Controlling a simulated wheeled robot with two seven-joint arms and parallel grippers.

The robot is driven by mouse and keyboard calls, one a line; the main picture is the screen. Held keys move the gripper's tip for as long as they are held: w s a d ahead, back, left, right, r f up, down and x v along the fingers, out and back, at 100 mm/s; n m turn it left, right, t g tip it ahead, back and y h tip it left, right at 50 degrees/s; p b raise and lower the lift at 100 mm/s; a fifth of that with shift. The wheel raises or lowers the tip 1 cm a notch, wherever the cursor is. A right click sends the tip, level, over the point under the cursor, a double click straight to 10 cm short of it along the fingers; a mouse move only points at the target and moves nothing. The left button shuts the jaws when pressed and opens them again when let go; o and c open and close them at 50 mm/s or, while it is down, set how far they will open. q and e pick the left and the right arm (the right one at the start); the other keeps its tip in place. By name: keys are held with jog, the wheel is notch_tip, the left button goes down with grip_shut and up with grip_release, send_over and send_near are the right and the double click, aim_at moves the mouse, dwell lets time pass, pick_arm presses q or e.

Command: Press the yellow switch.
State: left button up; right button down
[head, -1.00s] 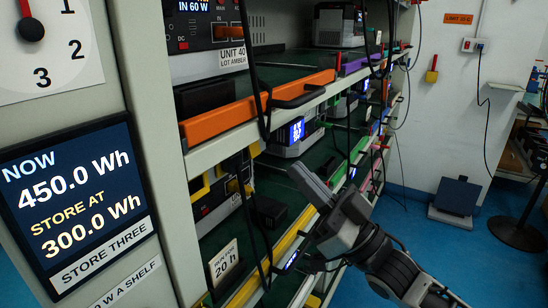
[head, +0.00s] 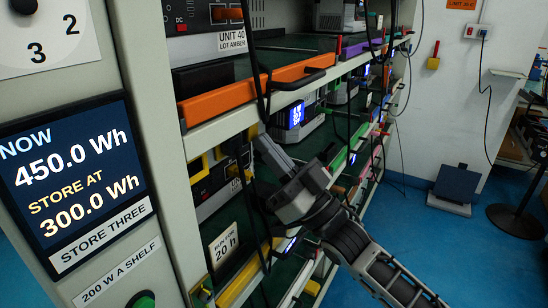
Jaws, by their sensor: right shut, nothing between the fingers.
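My right gripper (head: 266,146) reaches in from the lower right, shut and empty. Its tips point up and left, just below the orange-fronted shelf edge, beside a unit with yellow corners (head: 199,181) on the middle shelf. A small yellow-orange switch (head: 233,170) shows on that unit's front, left of the fingertips and partly crossed by dark cables. The tips appear apart from it, though depth is hard to judge. My left gripper is not in view.
Dark cables (head: 262,95) hang before the shelves near the gripper. An orange tray front (head: 245,97) lies above. A display (head: 75,185) reads 450.0 Wh now, store at 300.0 Wh. Blue floor (head: 420,250) is open at right.

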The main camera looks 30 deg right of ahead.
jog(key=shift+s+d+f, duration=0.2)
jog(key=shift+s+f, duration=0.1)
jog(key=shift+f, duration=0.1)
pick_arm(q)
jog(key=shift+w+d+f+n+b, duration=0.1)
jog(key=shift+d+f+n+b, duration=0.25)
jog(key=shift+b, duration=1.7)
pick_arm(e)
jog(key=v, duration=1.5)
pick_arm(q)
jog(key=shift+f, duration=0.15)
